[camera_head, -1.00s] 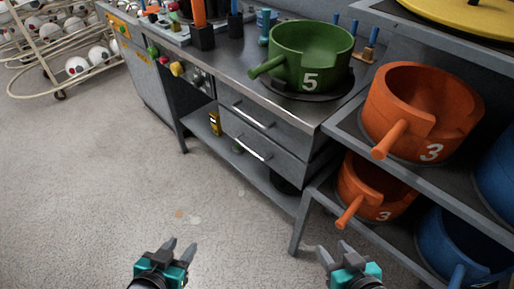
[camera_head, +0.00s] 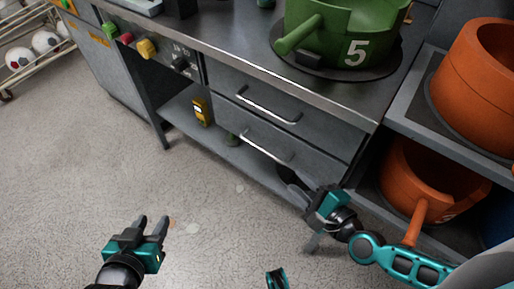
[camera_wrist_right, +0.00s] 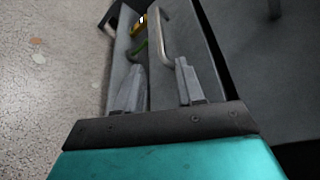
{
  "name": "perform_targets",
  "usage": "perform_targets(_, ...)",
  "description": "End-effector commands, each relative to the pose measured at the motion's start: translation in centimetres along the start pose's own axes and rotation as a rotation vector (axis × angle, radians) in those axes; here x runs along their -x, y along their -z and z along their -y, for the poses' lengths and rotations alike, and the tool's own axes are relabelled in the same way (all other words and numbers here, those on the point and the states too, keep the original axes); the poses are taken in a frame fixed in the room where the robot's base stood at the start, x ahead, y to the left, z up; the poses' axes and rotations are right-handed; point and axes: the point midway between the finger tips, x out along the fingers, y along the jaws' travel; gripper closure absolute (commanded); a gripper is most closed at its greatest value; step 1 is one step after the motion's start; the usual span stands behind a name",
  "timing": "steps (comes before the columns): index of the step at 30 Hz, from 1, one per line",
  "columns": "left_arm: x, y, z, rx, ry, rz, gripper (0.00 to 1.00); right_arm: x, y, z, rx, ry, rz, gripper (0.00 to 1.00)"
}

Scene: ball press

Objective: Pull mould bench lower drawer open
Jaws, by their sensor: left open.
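The grey mould bench (camera_head: 228,42) has two drawers, one above the other. The lower drawer (camera_head: 318,160) looks shut, and its silver bar handle (camera_head: 266,150) is bare. The upper drawer has a similar handle (camera_head: 268,105). My right gripper (camera_head: 300,187) is open and empty, just below and right of the lower handle. In the right wrist view, my right gripper's fingers (camera_wrist_right: 158,78) are apart, and a bar handle (camera_wrist_right: 163,38) lies beyond the tips, not between them. My left gripper (camera_head: 152,226) is open and empty above the floor at lower left.
A green pot marked 5 (camera_head: 335,38) stands on the bench top. Orange pots (camera_head: 478,90) sit on the shelves at right, close to my right arm. A yellow object (camera_head: 201,112) stands on the bench's low shelf. Floor in front is clear.

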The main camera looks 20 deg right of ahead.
Motion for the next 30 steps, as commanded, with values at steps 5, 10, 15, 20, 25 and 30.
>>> perform_targets(5,0.1,-0.3,-0.2,0.003,-0.003,0.005,0.57,-1.7,0.1,0.1,-0.013,0.006,-0.003,0.62)
perform_targets(10,0.1,-0.9,-0.3,0.007,-0.005,0.014,0.57,-5.2,0.0,0.2,-0.012,0.006,-0.001,0.62)
perform_targets(15,-0.1,-1.2,-0.4,0.014,-0.004,0.015,0.57,-8.7,0.1,0.1,-0.01,0.005,-0.001,0.62)
perform_targets(20,-0.3,-1.4,-0.5,0.019,-0.003,0.014,0.57,-11.2,0.1,0.0,-0.008,0.003,-0.001,0.62)
perform_targets(25,-0.4,-1.6,-0.4,0.019,-0.003,0.014,0.57,-12.5,0.1,0.1,-0.008,0.002,-0.001,0.62)
perform_targets(30,-0.4,-1.6,-0.4,0.018,-0.002,0.013,0.57,-12.8,0.0,0.0,-0.008,0.0,-0.001,0.62)
